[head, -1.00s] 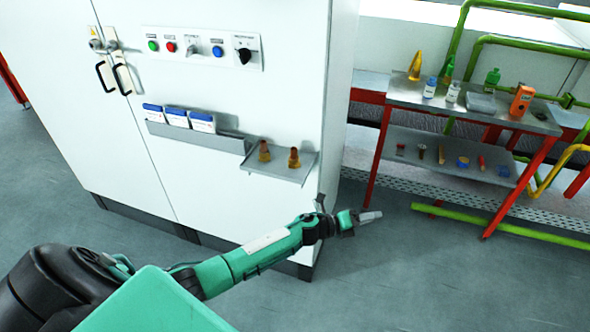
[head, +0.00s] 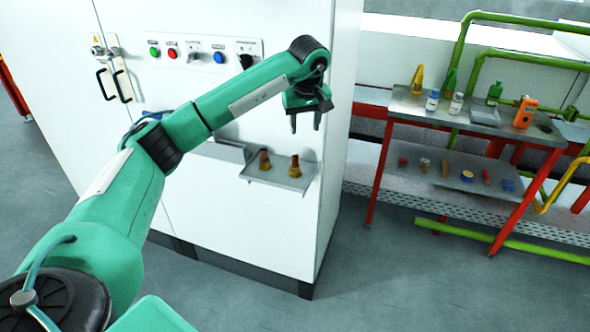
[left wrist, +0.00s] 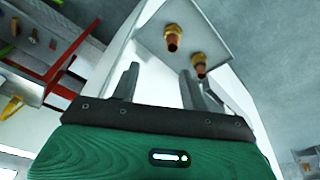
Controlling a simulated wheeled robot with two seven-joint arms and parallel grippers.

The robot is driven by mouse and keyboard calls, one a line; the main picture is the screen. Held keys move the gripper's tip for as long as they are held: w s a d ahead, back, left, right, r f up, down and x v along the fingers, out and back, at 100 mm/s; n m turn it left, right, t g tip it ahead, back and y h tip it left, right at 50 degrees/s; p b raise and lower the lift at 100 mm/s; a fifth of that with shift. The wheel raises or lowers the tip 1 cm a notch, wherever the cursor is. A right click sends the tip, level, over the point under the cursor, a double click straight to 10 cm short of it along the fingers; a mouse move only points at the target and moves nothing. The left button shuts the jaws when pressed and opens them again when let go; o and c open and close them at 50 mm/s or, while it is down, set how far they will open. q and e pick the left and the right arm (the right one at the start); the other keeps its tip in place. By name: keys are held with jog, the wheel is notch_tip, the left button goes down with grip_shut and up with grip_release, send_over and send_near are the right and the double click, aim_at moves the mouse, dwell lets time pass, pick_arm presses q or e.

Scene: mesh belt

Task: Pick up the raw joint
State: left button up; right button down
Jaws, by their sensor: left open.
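Two brown, copper-like joints stand upright on a small grey shelf (head: 278,179) on the white cabinet's front. One is the left joint (head: 264,160), the other the right joint (head: 295,167). I cannot tell which is the raw one. My left gripper (head: 305,128) is open and empty, pointing down above the shelf, apart from both joints. In the left wrist view, both joints, one (left wrist: 172,40) and the other (left wrist: 199,66), show on the shelf (left wrist: 215,25) beyond the open fingers. My right gripper is not in view.
The white cabinet (head: 225,225) has a switch panel above the shelf. A holder (head: 215,150) left of the shelf is partly hidden by my arm. To the right, a metal table (head: 415,112) holds bottles and an orange device (head: 525,112), with small parts on its lower shelf.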

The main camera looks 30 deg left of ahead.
pick_arm(q)
jog(key=a, duration=0.1)
jog(key=p, duration=0.2)
send_over(295, 156)
jog(key=f, duration=0.7)
jog(key=shift+w+d+f, duration=0.15)
jog(key=shift+d, duration=0.2)
jog(key=shift+f, duration=0.55)
jog(key=f, duration=0.1)
jog(key=f+p, duration=0.1)
jog(key=f, duration=0.1)
jog(key=shift+s+a, duration=0.2)
jog(key=shift+s, duration=0.15)
jog(key=shift+w+a+f, duration=0.1)
jog(key=shift+w+f, duration=0.1)
jog(key=shift+f, duration=0.5)
jog(key=shift+r+y, duration=0.1)
jog(key=shift+y, duration=0.2)
grip_shut()
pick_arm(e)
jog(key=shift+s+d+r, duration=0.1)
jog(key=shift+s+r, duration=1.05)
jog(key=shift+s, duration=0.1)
